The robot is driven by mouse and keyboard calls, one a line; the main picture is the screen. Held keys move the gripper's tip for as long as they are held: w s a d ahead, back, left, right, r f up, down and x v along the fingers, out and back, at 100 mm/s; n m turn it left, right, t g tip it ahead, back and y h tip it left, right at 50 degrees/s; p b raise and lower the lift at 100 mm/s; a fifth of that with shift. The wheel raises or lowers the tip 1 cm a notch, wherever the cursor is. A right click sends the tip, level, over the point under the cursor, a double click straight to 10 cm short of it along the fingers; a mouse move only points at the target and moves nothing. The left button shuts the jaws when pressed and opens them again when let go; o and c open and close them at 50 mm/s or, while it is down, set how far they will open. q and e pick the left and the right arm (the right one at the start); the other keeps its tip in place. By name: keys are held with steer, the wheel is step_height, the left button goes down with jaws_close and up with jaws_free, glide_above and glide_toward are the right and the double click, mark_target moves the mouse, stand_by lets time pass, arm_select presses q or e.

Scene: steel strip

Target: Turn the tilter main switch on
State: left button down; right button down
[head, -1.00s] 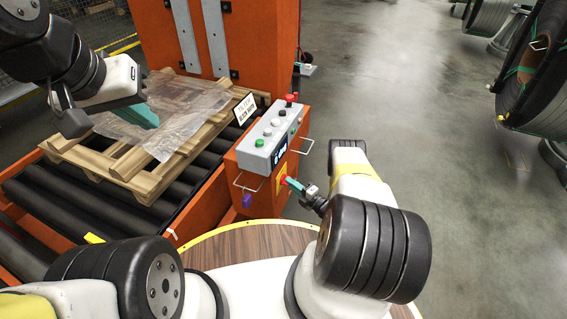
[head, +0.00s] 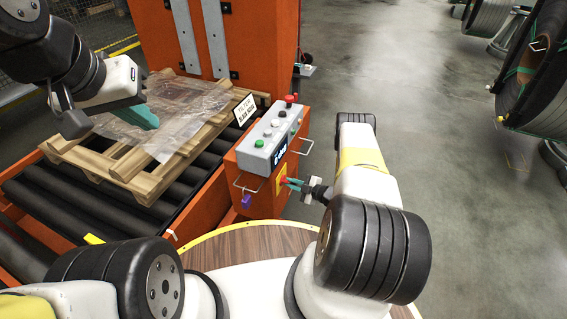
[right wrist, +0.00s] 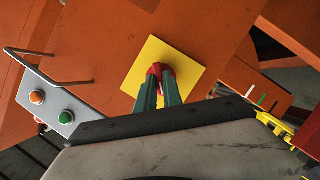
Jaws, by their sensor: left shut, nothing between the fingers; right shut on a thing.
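The main switch is a red knob (right wrist: 161,68) on a square yellow plate (right wrist: 186,57) on the orange cabinet's face. My right gripper (right wrist: 160,82) is shut on the knob, its green fingertips on either side; they cover part of it. In the head view the same gripper (head: 291,183) reaches the yellow plate (head: 280,178) from the right. My left gripper (head: 143,116) is shut and empty, over the plastic-covered pallet at the left.
A grey button box (head: 268,143) with several buttons tops the orange cabinet (head: 250,188). A wire handle (head: 249,184) and a purple padlock (head: 246,201) are on the cabinet. A wooden pallet (head: 140,170) lies on black rollers.

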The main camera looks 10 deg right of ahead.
steer(key=m+g, duration=0.2)
steer(key=m, duration=0.1)
steer(key=shift+w+d, duration=0.15)
steer(key=shift+w+m+g+y, duration=0.1)
steer(key=shift+m+g+y, duration=0.7)
steer(key=shift+m, duration=0.6)
steer(key=c, duration=1.5)
jaws_free()
steer(key=shift+r, duration=0.1)
steer(key=v, duration=0.7)
steer(key=shift+d+r, duration=0.15)
steer(key=shift+d, duration=0.25)
